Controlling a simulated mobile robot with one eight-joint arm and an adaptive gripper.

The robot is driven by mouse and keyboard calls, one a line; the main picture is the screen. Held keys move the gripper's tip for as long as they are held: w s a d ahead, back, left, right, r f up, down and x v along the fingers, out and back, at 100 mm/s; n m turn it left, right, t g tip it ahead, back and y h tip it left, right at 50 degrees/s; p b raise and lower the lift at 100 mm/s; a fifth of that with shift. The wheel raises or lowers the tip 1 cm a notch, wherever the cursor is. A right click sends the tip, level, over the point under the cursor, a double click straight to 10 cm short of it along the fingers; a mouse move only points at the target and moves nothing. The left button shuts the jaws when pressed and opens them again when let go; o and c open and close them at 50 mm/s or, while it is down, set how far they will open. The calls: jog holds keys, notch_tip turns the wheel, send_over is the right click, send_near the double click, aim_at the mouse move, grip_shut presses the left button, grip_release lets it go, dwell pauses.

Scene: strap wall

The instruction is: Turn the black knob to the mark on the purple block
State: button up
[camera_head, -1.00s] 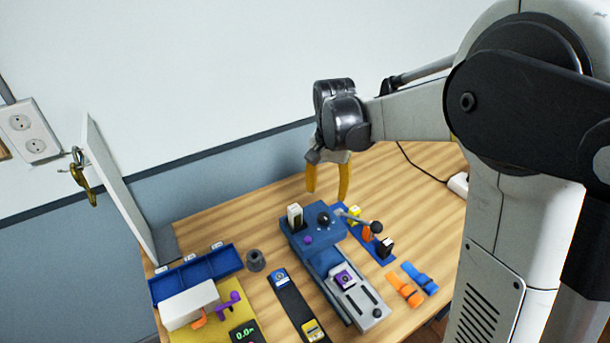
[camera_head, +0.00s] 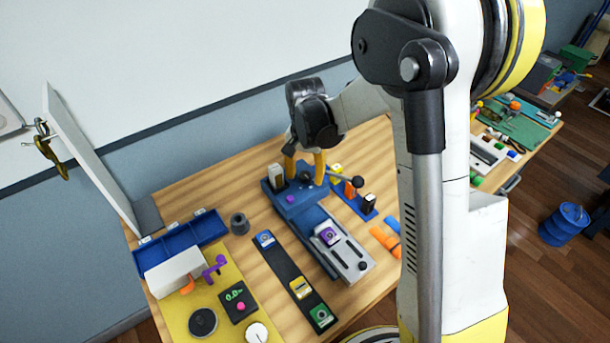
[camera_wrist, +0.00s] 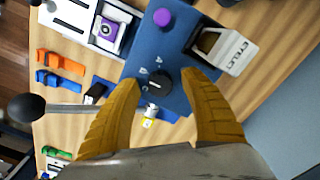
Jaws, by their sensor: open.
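The black knob (camera_wrist: 160,80) sits on the blue housing (camera_wrist: 150,45), with small white marks around its left side in the wrist view. It also shows in the head view (camera_head: 305,178). My gripper (camera_wrist: 163,78) is open above the housing, one yellow finger on each side of the knob, with visible gaps in the wrist view. It also shows in the head view (camera_head: 305,168). A purple block (camera_wrist: 108,28) with a round white emblem sits on the grey slide; the head view shows it too (camera_head: 327,236). I cannot make out which mark the knob points to.
A lever with a black ball (camera_wrist: 27,107) reaches close to the left finger. A purple button (camera_wrist: 161,17) is on the housing. Orange and blue straps (camera_head: 385,240) lie right of the fixture.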

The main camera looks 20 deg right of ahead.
grip_shut()
jog(key=shift+n, duration=0.3)
jog(key=n+b, duration=0.1)
jog(key=n, duration=0.4)
jog(key=n+b, duration=0.1)
jog(key=n, duration=0.5)
jog(key=shift+n, duration=0.3)
dwell(0.3)
grip_release()
